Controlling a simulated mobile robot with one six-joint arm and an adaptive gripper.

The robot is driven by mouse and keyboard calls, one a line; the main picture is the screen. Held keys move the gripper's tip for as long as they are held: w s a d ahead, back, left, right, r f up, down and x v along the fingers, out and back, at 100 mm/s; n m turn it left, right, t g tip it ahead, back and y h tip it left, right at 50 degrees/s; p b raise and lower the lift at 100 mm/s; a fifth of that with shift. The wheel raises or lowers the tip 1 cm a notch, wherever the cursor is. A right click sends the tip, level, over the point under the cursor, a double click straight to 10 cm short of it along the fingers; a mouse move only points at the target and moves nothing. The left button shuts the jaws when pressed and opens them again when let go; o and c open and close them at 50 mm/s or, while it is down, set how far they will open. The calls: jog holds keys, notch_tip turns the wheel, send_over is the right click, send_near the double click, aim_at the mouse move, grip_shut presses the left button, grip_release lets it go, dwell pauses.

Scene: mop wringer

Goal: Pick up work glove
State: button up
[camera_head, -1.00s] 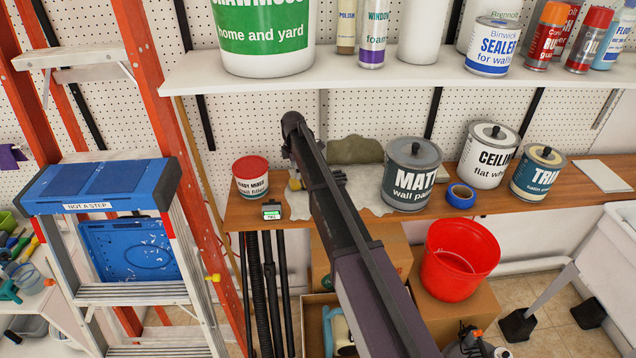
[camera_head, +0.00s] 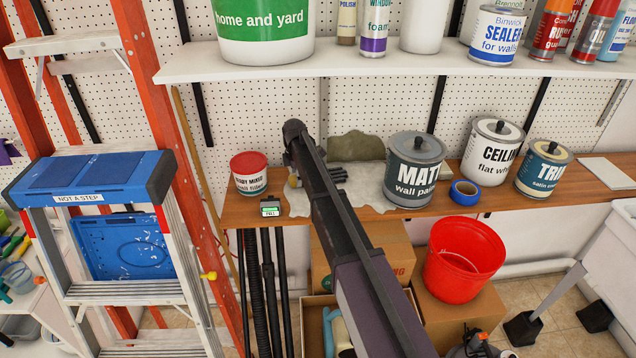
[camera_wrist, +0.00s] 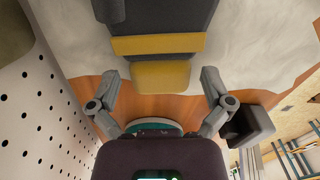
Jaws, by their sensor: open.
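The work glove, dark grey with a yellow band and a yellow cuff end (camera_wrist: 160,76), lies on a pale crumpled cloth at the top of the wrist view. Its cuff reaches over bare brown wood. My gripper (camera_wrist: 158,80) is open, one finger on each side of the cuff end, with space showing between each finger and the glove. I cannot tell its height above the glove. In the head view my arm covers most of the glove; only some grey fingers (camera_head: 338,173) show to its right.
A red-lidded tub (camera_head: 249,174) and a small dark device with a green screen (camera_head: 270,208) stand left of the arm. A grey paint can (camera_head: 413,170) and blue tape roll (camera_head: 464,192) stand right. A pegboard wall (camera_wrist: 35,110) is close behind, and a white shelf (camera_head: 340,58) hangs above.

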jog(key=shift+f, duration=0.2)
dwell(0.5)
jog(key=c, duration=0.9)
